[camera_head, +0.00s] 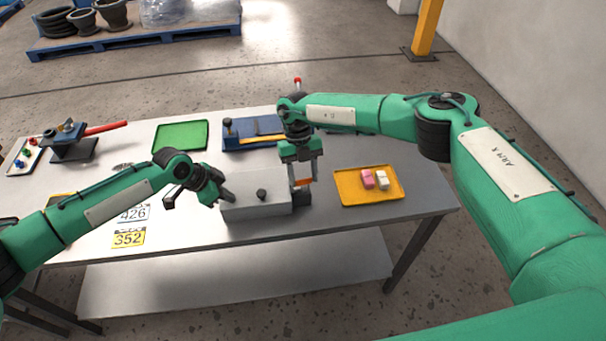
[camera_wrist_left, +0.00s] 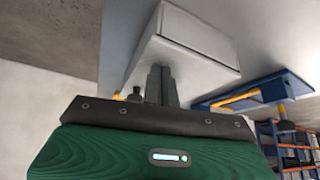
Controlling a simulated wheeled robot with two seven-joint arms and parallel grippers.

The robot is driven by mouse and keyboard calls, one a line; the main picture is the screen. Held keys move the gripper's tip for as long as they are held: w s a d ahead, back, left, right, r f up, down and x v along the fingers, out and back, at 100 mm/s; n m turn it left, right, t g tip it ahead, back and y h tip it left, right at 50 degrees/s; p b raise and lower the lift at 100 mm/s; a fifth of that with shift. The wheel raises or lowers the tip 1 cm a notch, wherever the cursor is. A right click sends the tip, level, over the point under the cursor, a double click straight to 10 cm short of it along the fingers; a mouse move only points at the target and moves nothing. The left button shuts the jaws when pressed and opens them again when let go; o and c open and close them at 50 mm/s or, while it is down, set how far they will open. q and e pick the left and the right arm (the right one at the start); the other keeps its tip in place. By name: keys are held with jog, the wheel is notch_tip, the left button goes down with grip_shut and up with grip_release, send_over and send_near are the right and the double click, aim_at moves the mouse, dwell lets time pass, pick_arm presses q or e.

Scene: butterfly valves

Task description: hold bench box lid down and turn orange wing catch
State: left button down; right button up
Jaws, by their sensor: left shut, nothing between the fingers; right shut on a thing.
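The grey bench box (camera_head: 256,208) stands near the table's front edge, its lid down, with a dark knob (camera_head: 262,194) on top. My left gripper (camera_head: 230,199) is shut and empty, its fingertips at the left part of the lid. In the left wrist view the closed fingers (camera_wrist_left: 161,80) reach the pale box (camera_wrist_left: 195,42); whether they press on it I cannot tell. The orange wing catch (camera_head: 303,182) is at the box's right end, partly hidden. My right gripper (camera_head: 304,175) points down and is shut on it.
A yellow tray (camera_head: 350,195) with a pink and a white block lies to the right. Behind are a green tray (camera_head: 181,135) and a blue fixture (camera_head: 240,142). Number plates (camera_head: 128,238) lie to the left, and a red-handled valve (camera_head: 75,138) stands at the back left.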

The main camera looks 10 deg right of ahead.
pick_arm(q)
jog(key=shift+f, duration=0.25)
pick_arm(e)
jog(key=shift+s+m+y, duration=0.1)
jog(key=shift+m+y, duration=0.2)
jog(key=shift+m, duration=0.3)
pick_arm(q)
jog(key=shift+s, duration=0.1)
pick_arm(e)
jog(key=o, duration=1)
jog(key=v, duration=1.2)
jog(key=shift+d, duration=0.1)
